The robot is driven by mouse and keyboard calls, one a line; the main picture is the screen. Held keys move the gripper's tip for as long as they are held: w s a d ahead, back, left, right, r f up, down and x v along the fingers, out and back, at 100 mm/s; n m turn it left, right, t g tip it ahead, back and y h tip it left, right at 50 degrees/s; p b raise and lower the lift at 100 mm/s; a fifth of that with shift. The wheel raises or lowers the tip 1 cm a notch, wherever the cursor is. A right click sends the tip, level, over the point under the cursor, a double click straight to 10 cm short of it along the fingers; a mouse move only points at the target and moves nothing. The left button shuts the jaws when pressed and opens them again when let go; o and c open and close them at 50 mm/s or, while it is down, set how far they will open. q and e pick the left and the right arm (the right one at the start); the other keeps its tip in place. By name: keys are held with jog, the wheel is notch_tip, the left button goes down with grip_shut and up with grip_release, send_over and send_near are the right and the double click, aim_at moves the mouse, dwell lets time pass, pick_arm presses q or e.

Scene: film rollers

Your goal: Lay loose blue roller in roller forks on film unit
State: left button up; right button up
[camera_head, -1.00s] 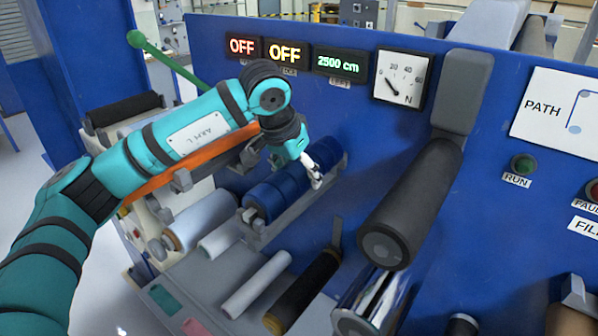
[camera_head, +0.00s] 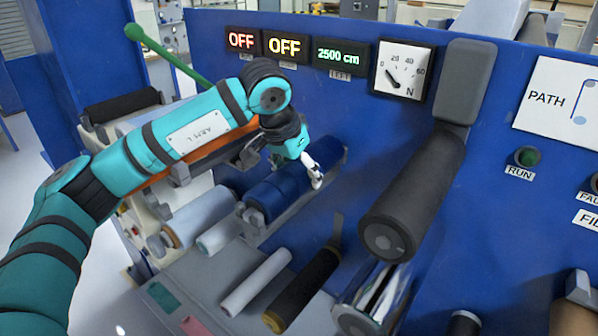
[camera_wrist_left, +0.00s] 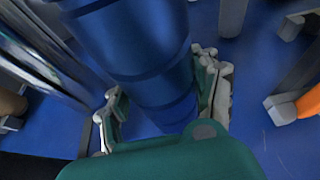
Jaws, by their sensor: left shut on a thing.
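The blue roller (camera_head: 268,198) lies lengthwise along a grey bracket with roller forks (camera_head: 252,222) on the blue film unit. Its near end is at the near fork; I cannot tell whether it is fully seated. My left gripper (camera_head: 314,174) is shut on the roller towards its far half. In the left wrist view, the blue roller (camera_wrist_left: 135,45) runs between the two fingers of my left gripper (camera_wrist_left: 163,108). The far fork is largely hidden by the gripper and roller. My right gripper is not in view.
A large dark grey roller (camera_head: 412,200) juts out to the right of the bracket. A white roller (camera_head: 255,282), a black roller (camera_head: 305,290) and a chrome roller (camera_head: 375,290) are below. A green-knobbed lever (camera_head: 165,55) stands behind my left arm.

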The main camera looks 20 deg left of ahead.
pick_arm(q)
jog(key=o, duration=1.8)
jog(key=shift+f, duration=0.1)
